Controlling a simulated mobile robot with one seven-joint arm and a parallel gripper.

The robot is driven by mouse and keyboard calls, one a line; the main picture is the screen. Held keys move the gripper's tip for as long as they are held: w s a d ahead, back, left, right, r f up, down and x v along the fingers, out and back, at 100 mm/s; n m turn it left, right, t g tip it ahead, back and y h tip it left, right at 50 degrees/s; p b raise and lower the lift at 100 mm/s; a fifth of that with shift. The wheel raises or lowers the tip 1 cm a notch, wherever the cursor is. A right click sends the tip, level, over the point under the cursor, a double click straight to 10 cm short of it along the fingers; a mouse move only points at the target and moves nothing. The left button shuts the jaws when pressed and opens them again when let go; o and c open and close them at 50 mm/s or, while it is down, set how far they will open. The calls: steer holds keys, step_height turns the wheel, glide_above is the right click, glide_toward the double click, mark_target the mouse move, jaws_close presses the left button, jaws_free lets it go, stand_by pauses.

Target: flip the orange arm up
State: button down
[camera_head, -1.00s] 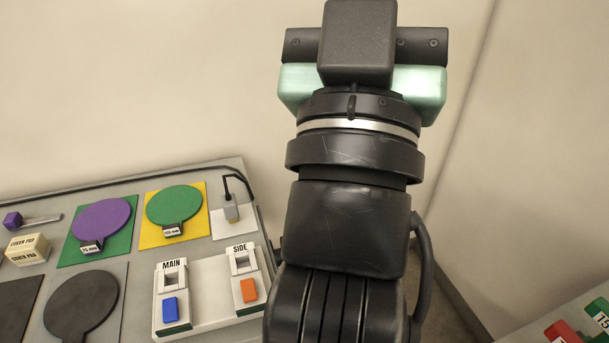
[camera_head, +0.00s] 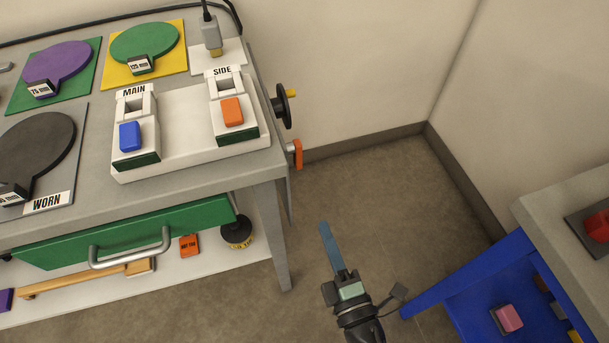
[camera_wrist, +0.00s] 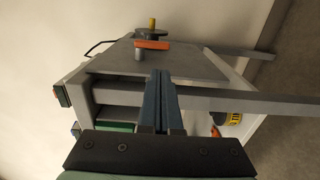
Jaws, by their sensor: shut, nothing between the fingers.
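The orange arm (camera_head: 297,153) is on the right end panel of the grey cart, just under the top edge. It hangs down from a short grey pivot. In the wrist view the orange arm (camera_wrist: 154,45) lies across the picture, beyond the fingertips, with its pivot at its left end. My gripper (camera_head: 324,226) has long blue fingers, pressed together and empty. It is low, over the floor to the right of the cart, apart from the orange arm. In the wrist view my gripper (camera_wrist: 161,75) points toward the end panel.
A black handwheel (camera_head: 281,106) with a yellow knob sits behind the orange arm. The green drawer (camera_head: 120,232) juts from the cart's front. A blue bin (camera_head: 470,285) and another table (camera_head: 570,205) stand at right. Open floor lies between.

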mark_target(300, 165)
steer(key=shift+r, duration=0.1)
steer(key=b+x, duration=0.2)
steer(key=x, duration=1.2)
steer(key=shift+w, duration=0.1)
steer(key=shift+f+b, duration=0.2)
steer(key=shift+b, duration=0.35)
steer(key=shift+f+b, duration=0.15)
steer(key=shift+b, duration=0.3)
steer(key=shift+w+b, duration=0.1)
steer(key=shift+b, duration=0.25)
steer(key=shift+t+b, duration=0.3)
steer(key=shift+b, duration=0.1)
steer(key=shift+a, duration=0.1)
